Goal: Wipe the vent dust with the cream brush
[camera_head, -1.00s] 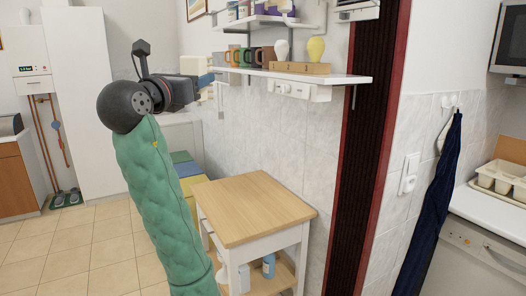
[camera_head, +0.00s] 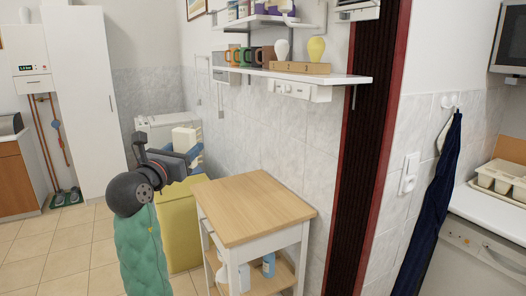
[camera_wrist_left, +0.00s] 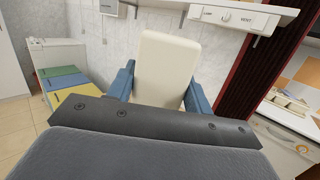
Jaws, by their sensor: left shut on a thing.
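My left gripper (camera_head: 190,155) is shut on the cream brush (camera_head: 184,138), which stands up between its fingers. In the left wrist view the brush (camera_wrist_left: 163,65) is a broad cream block with rounded top corners, held between blue fingers. It is in the air, to the left of the wooden-topped cart in the head view. A white panel with a knob (camera_wrist_left: 227,17) and the labels LAMP and VENT is fixed under the shelf; the panel also shows in the head view (camera_head: 298,91). I cannot make out any vent dust. My right gripper is not in view.
The cart (camera_head: 254,206) with bottles on its lower shelf stands against the tiled wall. A wall shelf (camera_head: 345,77) with mugs is above it. Yellow, green and blue lids (camera_wrist_left: 80,93) lie behind the gripper at left.

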